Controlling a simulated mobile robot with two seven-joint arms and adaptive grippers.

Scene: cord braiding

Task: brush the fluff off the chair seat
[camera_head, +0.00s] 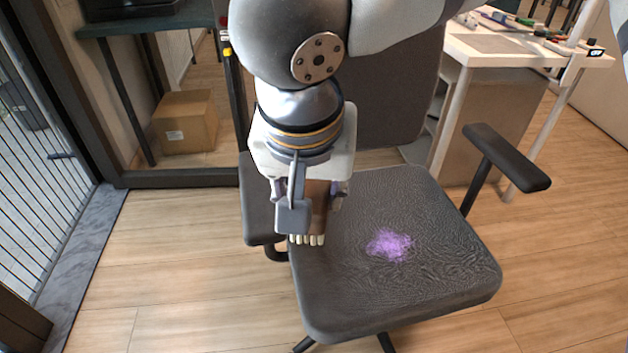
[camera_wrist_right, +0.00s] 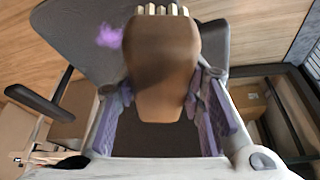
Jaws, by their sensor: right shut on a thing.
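The dark grey chair seat (camera_head: 430,285) faces me in the head view, with a patch of purple fluff (camera_head: 390,245) right of its middle. My right gripper (camera_head: 308,200) is shut on a brown wooden brush (camera_head: 319,210) over the left part of the seat. The brush's pale bristles (camera_head: 308,240) point down at the seat; I cannot tell whether they touch it. In the right wrist view the brush (camera_wrist_right: 163,65) sits between the fingers, and the fluff (camera_wrist_right: 109,36) lies off to its left, apart from the bristles. My left gripper is not in view.
The chair has black armrests, one at the right (camera_head: 506,157) and one at the left (camera_head: 262,200), close to my right gripper. The backrest (camera_head: 395,110) rises behind. A white desk (camera_head: 490,45) stands at the back right, and a cardboard box (camera_head: 186,122) at the back left.

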